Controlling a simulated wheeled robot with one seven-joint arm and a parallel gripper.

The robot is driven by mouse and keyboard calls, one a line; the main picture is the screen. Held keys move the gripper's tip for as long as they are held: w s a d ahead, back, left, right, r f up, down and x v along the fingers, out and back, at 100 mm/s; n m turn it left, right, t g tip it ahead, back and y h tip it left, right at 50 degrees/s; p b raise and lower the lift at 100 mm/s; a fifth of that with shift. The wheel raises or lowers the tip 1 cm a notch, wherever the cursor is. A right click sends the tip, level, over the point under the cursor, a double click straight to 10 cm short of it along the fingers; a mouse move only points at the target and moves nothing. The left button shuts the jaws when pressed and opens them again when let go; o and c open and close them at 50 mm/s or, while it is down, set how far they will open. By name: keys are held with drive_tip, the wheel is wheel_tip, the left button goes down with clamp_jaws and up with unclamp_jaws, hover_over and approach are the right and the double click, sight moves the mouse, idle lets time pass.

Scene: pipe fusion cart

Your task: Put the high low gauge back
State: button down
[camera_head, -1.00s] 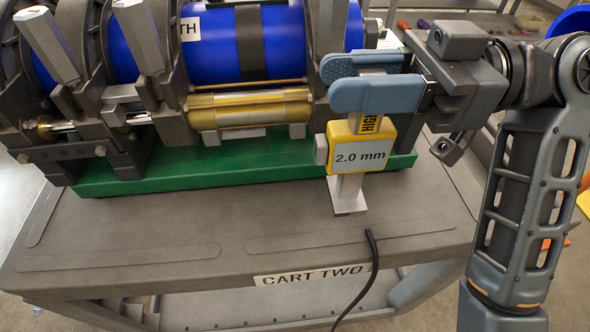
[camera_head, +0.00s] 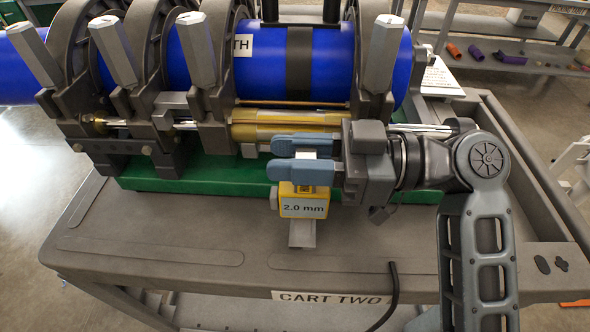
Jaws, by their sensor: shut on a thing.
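The high low gauge (camera_head: 304,207) is a yellow block with a label reading 2.0 mm and a metal foot below it. My gripper (camera_head: 300,160) has blue fingers and is shut on the gauge's upper part, which the fingers partly hide. The gauge hangs upright in front of the green base of the pipe fusion machine (camera_head: 190,174). Its metal foot is over the cart top (camera_head: 200,225); I cannot tell whether it touches the surface.
A blue pipe (camera_head: 335,62) lies clamped in the machine behind my gripper. A black cable (camera_head: 392,290) hangs over the cart's front edge near the CART TWO label (camera_head: 330,296). The cart top is clear at front left. A shelf (camera_head: 500,62) with small parts stands at back right.

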drive_tip(key=shift+f, duration=1.9)
drive_tip(key=c, duration=0.8)
unclamp_jaws()
drive_tip(key=shift+r, duration=0.15)
drive_tip(key=shift+d, duration=0.15)
drive_tip(key=d+b, duration=0.1)
drive_tip(key=d, duration=0.5)
drive_tip(key=d+b, duration=0.1)
drive_tip(key=d, duration=0.4)
drive_tip(key=shift+s+d, duration=0.2)
drive_tip(key=shift+d, duration=0.2)
